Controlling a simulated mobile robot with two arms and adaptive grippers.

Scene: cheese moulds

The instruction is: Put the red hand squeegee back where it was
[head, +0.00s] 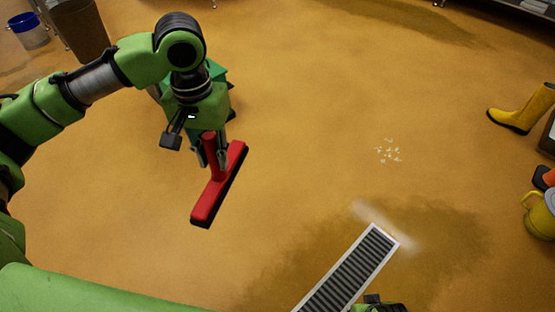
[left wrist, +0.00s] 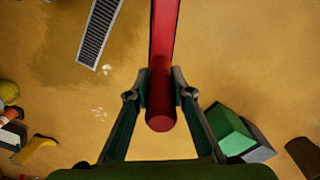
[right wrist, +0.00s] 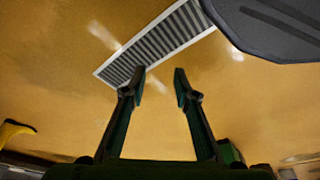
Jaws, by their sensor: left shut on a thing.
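The red hand squeegee (head: 222,186) hangs in the air in the head view, its dark-edged head slanting below my left gripper (head: 212,155). My left gripper is shut on its red handle. In the left wrist view the handle (left wrist: 162,60) runs up from between the fingers of the left gripper (left wrist: 161,98). My right gripper (right wrist: 156,85) is open with nothing between its fingers in the right wrist view. Only a small part of the right gripper shows at the bottom edge of the head view. No holder for the squeegee can be made out.
A floor drain grate (head: 350,270) lies on the wet ochre floor. White crumbs (head: 388,151) lie in the middle. A yellow boot (head: 522,110) and a yellow jug (head: 540,217) are at the right. A brown bin (head: 80,30) and a white-blue bucket (head: 29,31) stand at the upper left.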

